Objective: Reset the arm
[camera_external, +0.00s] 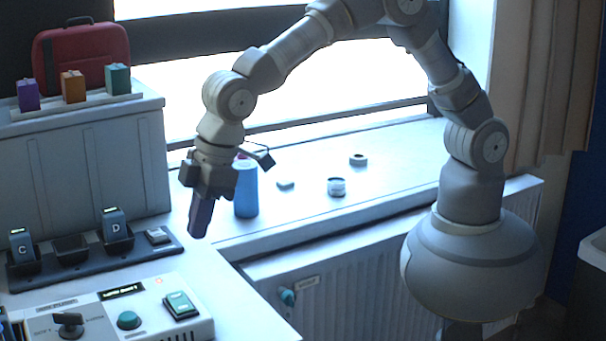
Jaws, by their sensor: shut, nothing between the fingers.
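My gripper (199,232) points down at the left end of the arm, with its fingers together and nothing between them. It hangs above the white worktop, near the inner corner by the window sill. My arm rises from the base on the right, arches over the sill and comes down on the left. In the picture the gripper is just left of a blue cylinder (246,192), partly overlapped by my wrist. I cannot tell the exact gap between them.
A rack (80,262) holds blocks marked C and D. A control box (150,318) with knob and buttons stands in front. Purple, orange and green blocks (73,87) and a red case (82,52) sit at upper left. The sill (310,205) carries a small tin (336,187) and a tape roll (358,160).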

